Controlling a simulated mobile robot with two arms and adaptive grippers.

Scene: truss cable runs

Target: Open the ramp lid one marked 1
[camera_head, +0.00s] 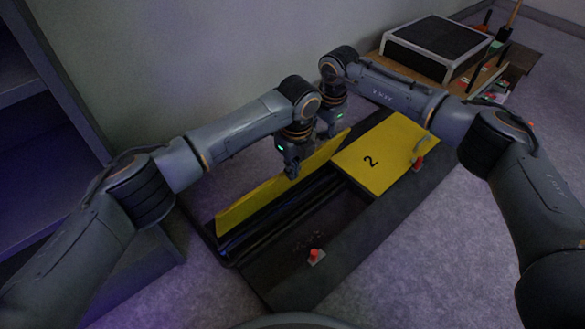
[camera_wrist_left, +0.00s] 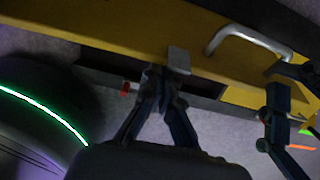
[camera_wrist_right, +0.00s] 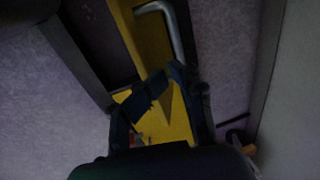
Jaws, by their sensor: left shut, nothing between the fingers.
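The yellow ramp lid (camera_head: 262,190) on the left stands tilted up on its far long side, with the dark channel open beneath it. Its number does not show. Its metal handle (camera_wrist_left: 245,38) appears in the left wrist view and also in the right wrist view (camera_wrist_right: 165,22). My left gripper (camera_head: 292,173) is shut and empty, close to the lid's raised face. Its closed tips (camera_wrist_left: 162,80) show beside a small grey latch part (camera_wrist_left: 179,60). My right gripper (camera_head: 331,130) is behind the lid's far right end, close to the handle (camera_wrist_right: 163,78); its grip is unclear.
The yellow lid marked 2 (camera_head: 380,150) lies flat, with a handle and a red-topped latch (camera_head: 417,163). Another red-topped latch (camera_head: 316,256) sits on the near dark frame. A wall stands behind, shelving (camera_head: 45,140) is left, and a black-topped box (camera_head: 436,45) is at the back right.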

